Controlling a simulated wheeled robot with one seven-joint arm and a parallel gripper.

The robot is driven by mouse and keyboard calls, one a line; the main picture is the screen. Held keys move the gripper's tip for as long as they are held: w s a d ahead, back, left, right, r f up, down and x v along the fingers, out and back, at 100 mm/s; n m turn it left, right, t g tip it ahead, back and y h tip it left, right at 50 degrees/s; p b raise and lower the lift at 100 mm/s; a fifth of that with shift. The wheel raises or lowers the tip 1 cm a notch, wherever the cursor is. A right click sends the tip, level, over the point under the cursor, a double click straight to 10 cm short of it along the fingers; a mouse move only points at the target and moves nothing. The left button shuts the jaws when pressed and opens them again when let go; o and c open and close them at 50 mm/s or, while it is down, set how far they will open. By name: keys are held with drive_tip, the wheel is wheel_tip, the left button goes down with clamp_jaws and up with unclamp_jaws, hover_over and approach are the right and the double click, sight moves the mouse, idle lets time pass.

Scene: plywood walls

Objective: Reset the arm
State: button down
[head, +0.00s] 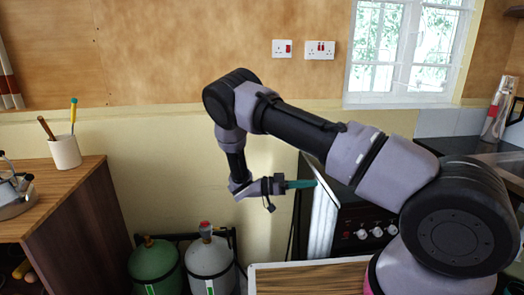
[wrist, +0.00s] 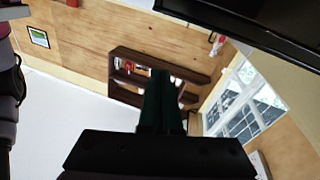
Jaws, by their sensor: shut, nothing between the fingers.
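My arm reaches in from the right of the head view, bends at a high elbow and comes down to my gripper (head: 312,184). The teal fingers point to the right, in front of the stove (head: 362,232) and a pale upright panel (head: 322,222); I cannot tell how far apart they are. In the wrist view my gripper (wrist: 161,73) shows as two dark green fingers side by side, shut, with nothing held. The wrist view is tilted and shows a brown wall shelf (wrist: 125,68) beyond the fingertips.
A wooden counter (head: 50,190) at the left holds a cup of utensils (head: 65,152) and a kettle (head: 15,190). A green gas cylinder (head: 155,266) and a grey one (head: 210,264) stand on the floor. A wooden surface (head: 305,279) lies low in front. A window (head: 400,50) is behind.

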drive_tip(key=s+d+r+n+y, duration=0.2)
drive_tip(key=s+r+y, duration=0.1)
drive_tip(key=r+y, duration=0.3)
drive_tip(key=s+d+r+n+g+y, duration=0.15)
drive_tip(key=r+y, duration=0.25)
drive_tip(key=r, duration=0.4)
drive_tip(key=s+d+r+n+t+y, duration=0.1)
drive_tip(key=s+r+n+y, duration=0.3)
drive_tip(key=r, duration=0.3)
drive_tip(key=s+r+n+t+y, duration=0.5)
drive_tip(key=s+r+t, duration=0.5)
drive_tip(key=r, duration=0.5)
drive_tip(key=shift+s+a+n+y, duration=0.3)
drive_tip(key=shift+s+n+y, duration=0.05)
drive_tip(key=shift+s+y, duration=0.7)
